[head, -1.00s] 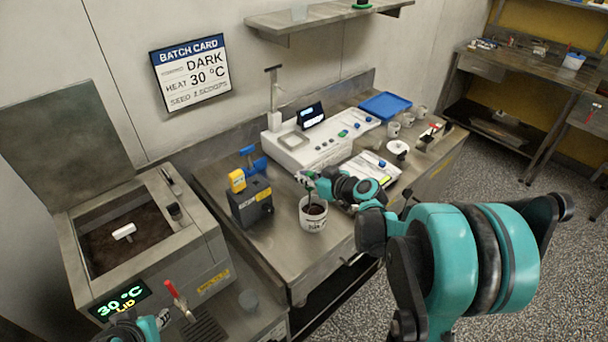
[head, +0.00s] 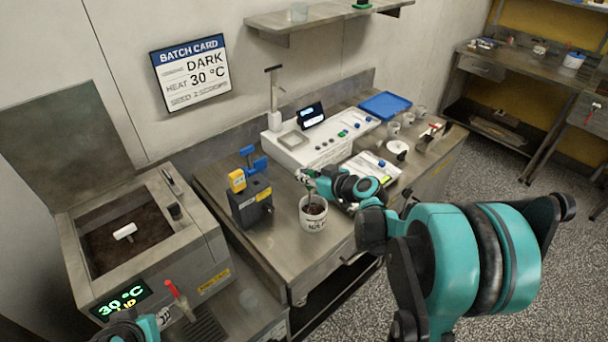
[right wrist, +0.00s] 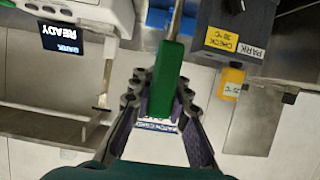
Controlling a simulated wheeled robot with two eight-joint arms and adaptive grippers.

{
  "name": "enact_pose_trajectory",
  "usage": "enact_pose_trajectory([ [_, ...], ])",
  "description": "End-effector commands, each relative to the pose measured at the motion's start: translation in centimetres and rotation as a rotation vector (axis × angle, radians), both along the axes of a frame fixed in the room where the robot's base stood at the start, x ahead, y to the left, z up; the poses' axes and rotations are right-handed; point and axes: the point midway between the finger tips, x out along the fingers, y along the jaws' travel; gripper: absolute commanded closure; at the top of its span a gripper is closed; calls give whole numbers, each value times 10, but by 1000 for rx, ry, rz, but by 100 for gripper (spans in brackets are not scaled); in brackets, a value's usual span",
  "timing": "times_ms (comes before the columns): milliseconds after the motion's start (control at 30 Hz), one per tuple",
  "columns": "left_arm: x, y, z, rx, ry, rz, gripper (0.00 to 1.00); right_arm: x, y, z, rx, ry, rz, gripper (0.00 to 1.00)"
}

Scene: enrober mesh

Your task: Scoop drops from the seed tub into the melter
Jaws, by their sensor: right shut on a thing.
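The seed tub (head: 313,222), white with dark drops inside, stands near the front edge of the steel bench. My right gripper (head: 311,180) is just above and behind its rim. In the right wrist view the gripper (right wrist: 162,92) is shut on the green handle of a scoop (right wrist: 167,78), whose metal shaft runs out of the top of the picture. The scoop's bowl is hidden from me. The melter (head: 150,255) is at the left with its lid raised, dark chocolate and a white piece inside. My left gripper shows only partly at the bottom left (head: 143,328); its fingers are unclear.
A grey box with a yellow device (head: 250,205) stands between the melter and the tub. A white machine (head: 305,148), a blue tray (head: 385,105) and cups are farther back. A red-handled tap (head: 178,298) juts from the melter's front. The batch card (head: 190,72) reads DARK, 30 °C, 2 scoops.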

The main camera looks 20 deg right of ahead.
Motion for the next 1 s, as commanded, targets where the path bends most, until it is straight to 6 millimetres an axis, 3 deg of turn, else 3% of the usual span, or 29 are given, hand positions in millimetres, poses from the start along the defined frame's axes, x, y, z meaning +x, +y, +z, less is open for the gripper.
enact_pose_trajectory([
  [100,0,0,15,0,0,0,68,0,0,18,0,0,0,100],
  [700,0,0,64,0,0,0,68,0,0,80,0,0,0,100],
  [1000,0,0,69,0,0,0,68,0,0,87,0,0,0,100],
])
